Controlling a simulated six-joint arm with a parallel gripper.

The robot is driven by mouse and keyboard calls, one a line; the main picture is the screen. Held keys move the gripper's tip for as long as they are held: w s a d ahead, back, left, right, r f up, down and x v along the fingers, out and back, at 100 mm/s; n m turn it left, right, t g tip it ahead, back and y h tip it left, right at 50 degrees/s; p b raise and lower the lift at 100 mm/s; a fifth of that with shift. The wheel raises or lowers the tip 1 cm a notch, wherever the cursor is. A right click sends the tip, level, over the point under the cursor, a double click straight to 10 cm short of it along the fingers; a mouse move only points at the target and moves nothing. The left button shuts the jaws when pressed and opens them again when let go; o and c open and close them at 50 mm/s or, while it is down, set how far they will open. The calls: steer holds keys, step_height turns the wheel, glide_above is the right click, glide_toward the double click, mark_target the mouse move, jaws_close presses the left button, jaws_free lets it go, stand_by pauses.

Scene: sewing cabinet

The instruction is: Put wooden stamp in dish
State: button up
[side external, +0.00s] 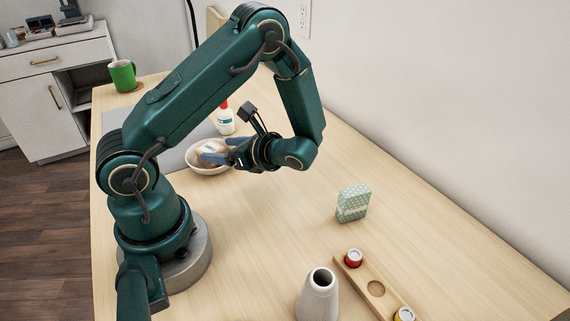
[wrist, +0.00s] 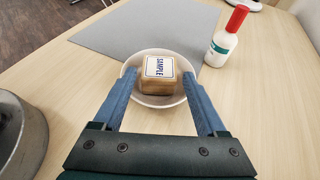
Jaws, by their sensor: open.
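The wooden stamp (wrist: 159,73) is a small block with a white top label reading "SAMPLE". In the wrist view it sits inside the white dish (wrist: 157,99). The dish also shows in the side view (side external: 208,169), where the stamp is mostly hidden by my gripper. My gripper (side external: 213,152) is open at the dish. In the wrist view my gripper's two blue fingers (wrist: 160,80) stand apart on either side of the stamp, with visible gaps between the fingers and the block.
A white bottle with a red cap (wrist: 222,45) stands beside the dish. A grey mat (wrist: 150,28) lies behind. A green mug (side external: 123,75), a patterned box (side external: 353,203), a grey vase (side external: 318,296) and a wooden holder with small jars (side external: 375,288) stand farther off. The table's middle is clear.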

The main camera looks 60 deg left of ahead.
steer(key=v, duration=0.6)
steer(key=shift+w+d+r, duration=0.15)
steer(key=shift+w+d, duration=0.05)
steer(key=shift+d, duration=0.05)
steer(key=shift+d+r, duration=0.15)
steer(key=shift+d, duration=0.05)
steer(key=shift+s+d+r+n+h, duration=0.25)
steer(key=shift+n+h, duration=0.15)
steer(key=shift+h, duration=0.1)
steer(key=s+d+r+n+t+h, duration=0.2)
steer(key=d+r+n+t+h, duration=0.6)
steer(key=d+n+t+h, duration=0.2)
steer(key=d+n+h, duration=0.1)
steer(key=d+n, duration=0.1)
steer(key=d, duration=0.1)
steer(key=shift+s+r+n+t+h, duration=0.2)
steer(key=shift+r+n+t+h, duration=0.1)
